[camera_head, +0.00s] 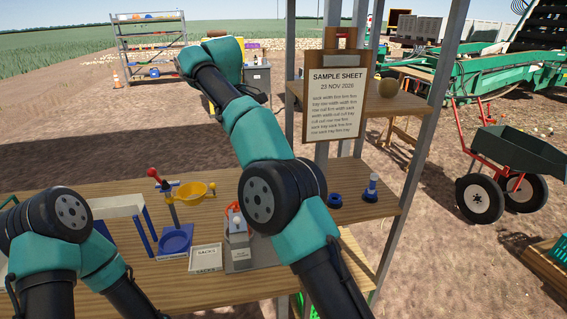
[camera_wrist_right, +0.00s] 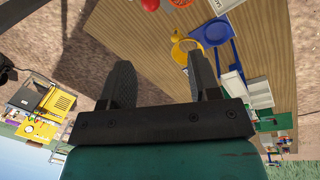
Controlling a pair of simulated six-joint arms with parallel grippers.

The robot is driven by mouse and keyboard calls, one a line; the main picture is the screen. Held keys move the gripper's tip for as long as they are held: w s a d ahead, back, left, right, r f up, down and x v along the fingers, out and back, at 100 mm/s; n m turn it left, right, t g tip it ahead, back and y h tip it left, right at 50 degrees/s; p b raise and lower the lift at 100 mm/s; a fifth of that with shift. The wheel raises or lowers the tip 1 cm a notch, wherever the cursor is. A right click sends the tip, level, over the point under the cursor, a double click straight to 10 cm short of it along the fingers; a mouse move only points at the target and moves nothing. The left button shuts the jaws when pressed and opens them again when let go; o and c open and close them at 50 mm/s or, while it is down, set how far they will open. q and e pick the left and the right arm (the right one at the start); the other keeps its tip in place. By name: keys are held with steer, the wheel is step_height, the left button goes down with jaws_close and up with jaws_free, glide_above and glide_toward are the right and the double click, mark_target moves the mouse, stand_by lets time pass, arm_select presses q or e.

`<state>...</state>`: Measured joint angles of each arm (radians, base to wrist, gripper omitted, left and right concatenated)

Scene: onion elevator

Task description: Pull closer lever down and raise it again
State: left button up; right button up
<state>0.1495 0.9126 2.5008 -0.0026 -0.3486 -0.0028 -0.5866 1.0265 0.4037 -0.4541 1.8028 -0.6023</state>
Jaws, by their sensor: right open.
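In the right wrist view my right gripper (camera_wrist_right: 161,62) is open and empty above the table. My left gripper is out of view.
A box labelled SACKS (camera_head: 206,258) lies beside the device. A blue ring (camera_head: 334,200) and a blue-white bottle (camera_head: 371,187) stand at the table's right. A sample sheet board (camera_head: 340,95) hangs on the frame. Metal posts (camera_head: 400,210) bound the right side.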

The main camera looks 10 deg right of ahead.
steer(key=shift+s+d+r, duration=0.15)
steer(key=shift+d+r, duration=0.55)
steer(key=shift+d, duration=0.1)
steer(key=shift+f, duration=0.15)
steer(key=w+f, duration=0.1)
steer(key=f, duration=0.4)
steer(key=w+d+f, duration=0.1)
steer(key=f, duration=0.5)
steer(key=w+f, duration=0.1)
steer(key=f, duration=0.4)
steer(key=shift+d+f, duration=0.35)
steer(key=shift+f, duration=0.05)
steer(key=shift+c, duration=0.4)
jaws_close()
